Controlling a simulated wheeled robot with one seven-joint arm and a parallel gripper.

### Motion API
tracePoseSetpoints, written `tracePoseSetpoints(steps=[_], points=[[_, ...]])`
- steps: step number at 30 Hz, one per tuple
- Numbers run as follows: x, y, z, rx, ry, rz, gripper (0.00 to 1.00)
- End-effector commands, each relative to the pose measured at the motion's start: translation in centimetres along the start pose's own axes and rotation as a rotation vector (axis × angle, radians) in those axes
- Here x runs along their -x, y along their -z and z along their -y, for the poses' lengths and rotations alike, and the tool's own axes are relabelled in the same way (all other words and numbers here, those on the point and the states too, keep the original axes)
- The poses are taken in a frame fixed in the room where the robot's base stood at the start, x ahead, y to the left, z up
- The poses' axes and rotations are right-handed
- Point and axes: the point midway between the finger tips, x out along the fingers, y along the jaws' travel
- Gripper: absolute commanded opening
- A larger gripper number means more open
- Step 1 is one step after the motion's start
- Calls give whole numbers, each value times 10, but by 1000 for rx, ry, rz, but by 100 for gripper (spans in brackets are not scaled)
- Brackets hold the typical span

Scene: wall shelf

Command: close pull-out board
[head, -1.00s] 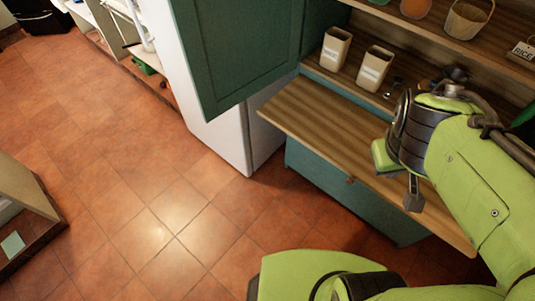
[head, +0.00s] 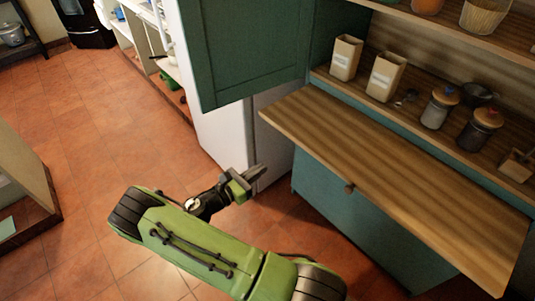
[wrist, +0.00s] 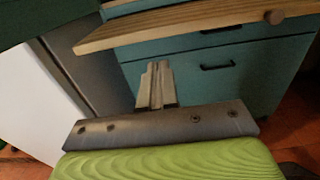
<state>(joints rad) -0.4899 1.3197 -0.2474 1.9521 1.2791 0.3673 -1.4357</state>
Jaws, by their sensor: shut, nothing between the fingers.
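In the wrist view the closed fingers (wrist: 156,82) point toward the cabinet below the board.
A green cabinet door (head: 255,50) hangs open above the board's left end. A white fridge (head: 220,120) stands to the left. Canisters (head: 385,76) and lidded jars (head: 440,107) stand on the shelf behind the board. Open tile floor (head: 90,150) lies to the left.

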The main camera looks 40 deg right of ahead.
Motion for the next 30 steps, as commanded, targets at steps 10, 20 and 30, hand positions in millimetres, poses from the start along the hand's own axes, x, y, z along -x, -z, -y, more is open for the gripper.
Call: tracePoseSetpoints(steps=[10,20,30], points=[[-53,0,2,7,5,7,0],[-121,1,1,4,3,4,0],[-140,-1,0,5,-2,4,0]])
